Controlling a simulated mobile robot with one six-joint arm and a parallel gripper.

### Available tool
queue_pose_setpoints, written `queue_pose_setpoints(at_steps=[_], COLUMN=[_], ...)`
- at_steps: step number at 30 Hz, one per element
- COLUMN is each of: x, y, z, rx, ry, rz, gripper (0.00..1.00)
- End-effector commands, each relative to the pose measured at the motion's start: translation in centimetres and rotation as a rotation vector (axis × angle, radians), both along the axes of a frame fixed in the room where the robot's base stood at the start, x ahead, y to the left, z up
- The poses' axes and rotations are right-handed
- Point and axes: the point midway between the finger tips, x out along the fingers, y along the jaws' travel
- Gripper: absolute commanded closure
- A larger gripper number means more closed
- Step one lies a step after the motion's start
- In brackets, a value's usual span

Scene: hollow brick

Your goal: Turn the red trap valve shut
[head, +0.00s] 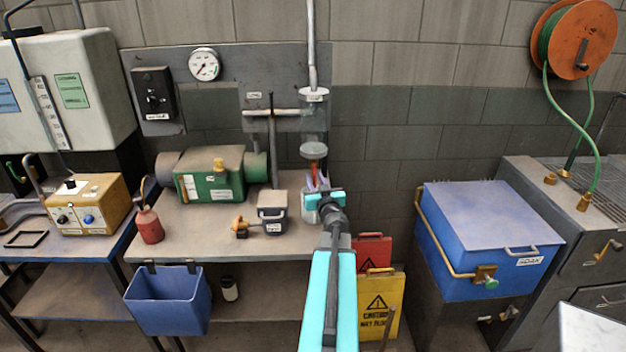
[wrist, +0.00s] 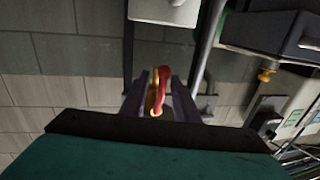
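The red trap valve handle (wrist: 162,88), with a yellow part (wrist: 154,98) beside it, shows in the middle of the wrist view. My gripper (wrist: 160,94) has one dark purple finger on each side of the handle. The fingers stand apart, with narrow gaps seeming to show beside the handle; contact is not clear. In the head view my gripper (head: 316,184) points away from me at the lower end of the glass trap column (head: 314,130), over the bench's right end. The valve is mostly hidden there behind my gripper and wrist.
A vertical pipe (head: 310,45) runs above the column.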

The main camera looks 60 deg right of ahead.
Motion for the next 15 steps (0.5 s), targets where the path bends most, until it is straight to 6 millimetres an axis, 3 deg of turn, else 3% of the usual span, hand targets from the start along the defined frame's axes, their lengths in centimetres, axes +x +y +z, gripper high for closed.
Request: queue_pose_setpoints(at_steps=[3,8,15], x=[0.19,0.36,0.49], y=[0.18,0.33,0.43], z=[0.0,0.0,-0.01], rx=[0.0,0.0,0.0], ry=[0.0,0.0,0.0], rz=[0.003,0.005,0.007], gripper=[0.72,0.99,1.0])
